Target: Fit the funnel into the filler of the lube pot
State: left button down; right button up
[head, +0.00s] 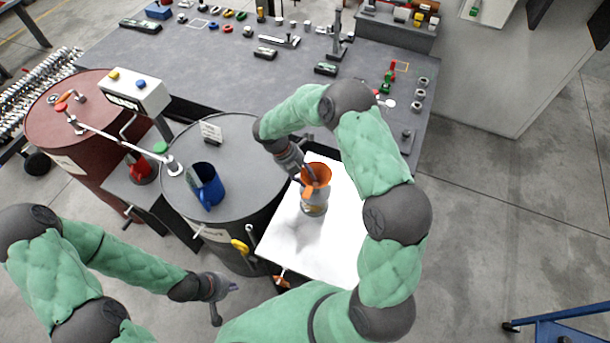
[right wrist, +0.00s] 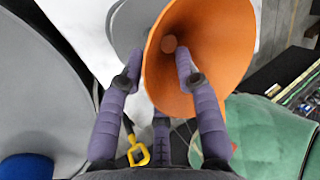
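The orange funnel (head: 319,173) is in my right gripper (head: 301,171), wide mouth up. In the right wrist view the funnel (right wrist: 226,48) has its rim wall between the fingers of the right gripper (right wrist: 158,64), one finger inside the mouth and one outside. The grey lube pot (head: 315,209) stands on a white surface just below the funnel in the head view. A grey round part, probably the pot (right wrist: 128,22), shows behind the funnel in the wrist view. My left gripper (head: 225,298) is empty, fingers apart, at lower left.
The white surface (head: 338,240) is otherwise clear. A grey barrel (head: 240,150) with a blue mug (head: 207,186) stands to its left, and a red barrel (head: 55,130) further left. A grey workbench (head: 225,50) with many small parts lies behind.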

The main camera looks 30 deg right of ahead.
jog(key=v, duration=1.2)
dwell(0.6)
